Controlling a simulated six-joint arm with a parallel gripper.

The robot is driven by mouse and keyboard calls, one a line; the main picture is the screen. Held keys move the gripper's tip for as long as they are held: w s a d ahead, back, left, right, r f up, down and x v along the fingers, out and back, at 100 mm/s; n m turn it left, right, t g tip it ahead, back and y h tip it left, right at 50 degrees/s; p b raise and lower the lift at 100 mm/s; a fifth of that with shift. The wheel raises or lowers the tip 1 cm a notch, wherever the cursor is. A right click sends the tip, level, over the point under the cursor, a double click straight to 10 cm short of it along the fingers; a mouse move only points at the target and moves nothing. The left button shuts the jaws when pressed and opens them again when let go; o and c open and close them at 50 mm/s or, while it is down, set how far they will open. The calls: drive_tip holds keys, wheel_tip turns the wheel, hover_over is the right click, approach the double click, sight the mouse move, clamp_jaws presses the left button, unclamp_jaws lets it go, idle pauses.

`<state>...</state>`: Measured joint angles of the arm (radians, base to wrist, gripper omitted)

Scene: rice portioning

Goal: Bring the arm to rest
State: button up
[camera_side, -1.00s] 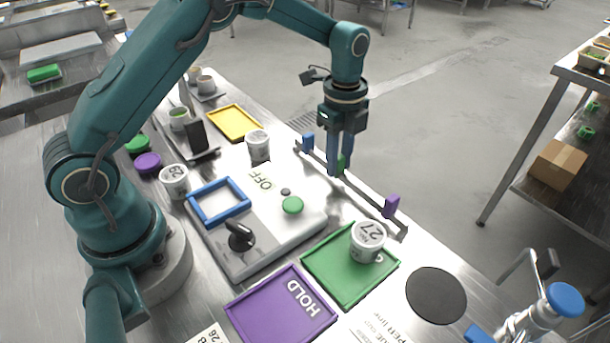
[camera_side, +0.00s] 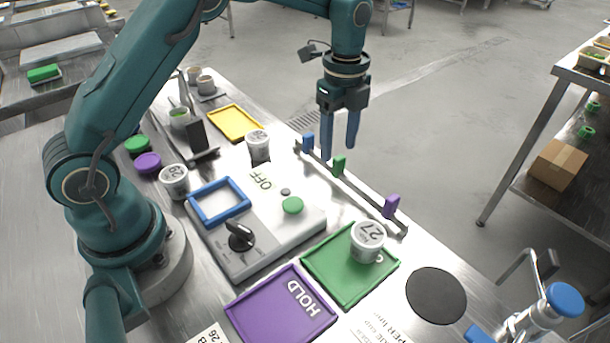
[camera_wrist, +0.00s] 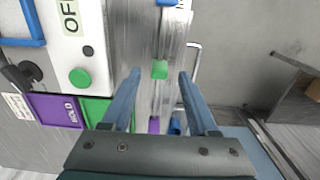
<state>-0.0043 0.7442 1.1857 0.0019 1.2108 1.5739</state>
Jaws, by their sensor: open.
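My gripper (camera_side: 340,146) is open and empty, raised above the rail (camera_side: 355,190) at the bench's far edge. In the wrist view my gripper (camera_wrist: 158,76) has its two blue fingers spread apart, with the green tab (camera_wrist: 160,69) of the rail showing between them and below. In the side view the green tab (camera_side: 339,164) stands on the rail between a blue tab (camera_side: 308,142) and a purple tab (camera_side: 391,206). My fingers are apart from all three.
A cup marked 27 (camera_side: 368,240) stands in the green tray (camera_side: 322,270). The purple HOLD tray (camera_side: 262,315) is empty. The control panel (camera_side: 262,240) reads OFF and has a black knob (camera_side: 240,237) and green button (camera_side: 292,205). Open floor lies beyond the rail.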

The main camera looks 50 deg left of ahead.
drive_tip(key=shift+r, duration=0.65)
drive_tip(key=shift+w+r, duration=0.1)
drive_tip(key=shift+r, duration=0.15)
drive_tip(key=s+r+n+t, duration=0.4)
drive_tip(key=s+r, duration=0.4)
drive_tip(key=r, duration=0.5)
drive_tip(key=s+f+n, duration=0.2)
drive_tip(key=s+n, duration=0.4)
drive_tip(key=n, duration=0.1)
drive_tip(key=s+f+n+t, duration=0.1)
drive_tip(key=s+f+n, duration=0.2)
drive_tip(key=s+n, duration=0.3)
drive_tip(key=shift+s+f+n+t, duration=0.2)
drive_tip(key=shift+f+n+t, duration=0.15)
drive_tip(key=shift+n, duration=0.15)
